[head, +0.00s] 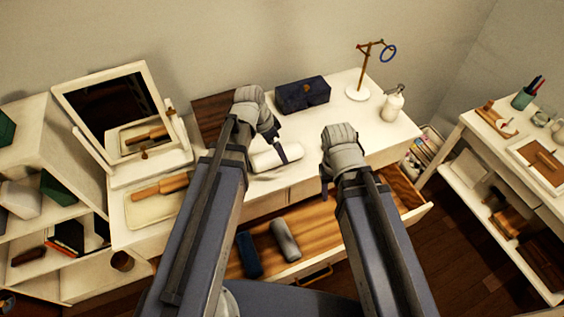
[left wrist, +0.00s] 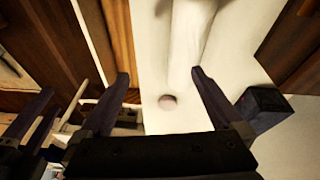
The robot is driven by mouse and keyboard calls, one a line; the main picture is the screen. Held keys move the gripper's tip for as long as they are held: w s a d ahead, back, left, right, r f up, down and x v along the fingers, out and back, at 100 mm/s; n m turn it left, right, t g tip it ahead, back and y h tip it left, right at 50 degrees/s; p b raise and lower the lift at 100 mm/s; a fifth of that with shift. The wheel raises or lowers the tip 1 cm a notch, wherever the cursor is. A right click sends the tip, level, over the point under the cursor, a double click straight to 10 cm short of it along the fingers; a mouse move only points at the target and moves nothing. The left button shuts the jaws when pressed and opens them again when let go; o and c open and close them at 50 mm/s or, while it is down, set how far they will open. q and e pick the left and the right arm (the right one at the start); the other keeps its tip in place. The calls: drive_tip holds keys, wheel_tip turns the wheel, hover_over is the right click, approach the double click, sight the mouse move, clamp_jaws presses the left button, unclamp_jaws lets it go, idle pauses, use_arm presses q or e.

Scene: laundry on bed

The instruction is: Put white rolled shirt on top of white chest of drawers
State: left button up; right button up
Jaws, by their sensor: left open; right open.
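The white rolled shirt (head: 275,157) lies on top of the white chest of drawers (head: 330,135), near its front edge. It also shows in the left wrist view (left wrist: 192,35) as a pale roll beyond my fingertips. My left gripper (head: 279,152) is open right at the roll, with one dark finger showing across it; its fingers (left wrist: 160,78) stand apart in the left wrist view. I cannot tell whether they touch the roll. My right gripper (head: 325,182) is open and empty, to the right over the front edge. The hand hides part of its fingers.
The top drawer (head: 345,207) is pulled out, holding a dark blue roll (head: 248,255) and a grey roll (head: 285,240). On top stand a mirror (head: 118,108), a tray (head: 150,207), a dark blue box (head: 303,94), a stand (head: 360,92) and a white bottle (head: 393,103). Clear top lies right of the roll.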

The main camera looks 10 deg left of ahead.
use_arm(q)
drive_tip(key=s+d+n+g+y, duration=0.1)
drive_tip(key=s+d+n+y, duration=0.3)
drive_tip(key=s, duration=0.8)
drive_tip(key=d+n, duration=0.1)
drive_tip(key=d, duration=0.1)
drive_tip(key=shift+d+f+n+g, duration=0.35)
drive_tip(key=shift+d+n+g, duration=0.05)
